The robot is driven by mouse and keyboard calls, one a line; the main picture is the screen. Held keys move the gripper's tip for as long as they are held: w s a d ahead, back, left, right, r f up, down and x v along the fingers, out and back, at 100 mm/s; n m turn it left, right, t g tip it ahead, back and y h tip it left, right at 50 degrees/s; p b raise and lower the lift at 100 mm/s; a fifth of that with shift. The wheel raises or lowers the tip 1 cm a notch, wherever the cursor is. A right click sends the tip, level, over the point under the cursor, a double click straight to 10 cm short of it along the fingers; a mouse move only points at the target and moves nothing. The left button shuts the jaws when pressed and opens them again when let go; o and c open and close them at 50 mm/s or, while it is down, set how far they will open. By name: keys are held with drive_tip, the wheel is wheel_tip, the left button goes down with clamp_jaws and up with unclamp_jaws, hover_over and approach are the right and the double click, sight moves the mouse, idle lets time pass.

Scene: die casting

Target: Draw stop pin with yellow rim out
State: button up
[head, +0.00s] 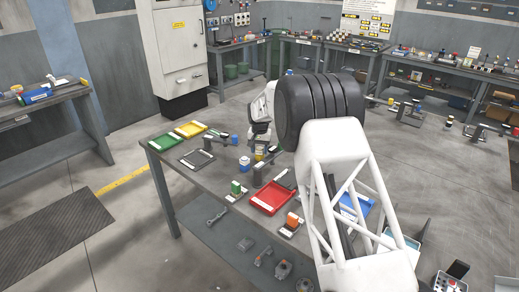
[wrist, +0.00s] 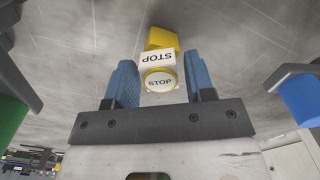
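The stop pin with the yellow rim (wrist: 159,80) shows in the wrist view, its round white face reading "STOP". A white block with upside-down "STOP" lettering (wrist: 157,58) and a yellow part (wrist: 161,39) show directly behind it. My gripper (wrist: 160,80) has two blue fingers, one on each side of the pin. A narrow gap shows between the pin and the right finger; the left finger is very close, and I cannot tell whether it touches. In the head view my arm's end is over the middle bench, and the fingers and pin are too small to make out.
The bench (head: 205,187) bears a red tray (head: 272,198), a green tray (head: 168,141), a yellow tray (head: 190,129) and a blue-and-white container (head: 244,164). In the wrist view a green part (wrist: 12,105) is at left and a blue part (wrist: 300,98) at right.

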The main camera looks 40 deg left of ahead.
sight(259, 148)
drive_tip(key=shift+o, duration=0.9)
drive_tip(key=shift+r, duration=3.9)
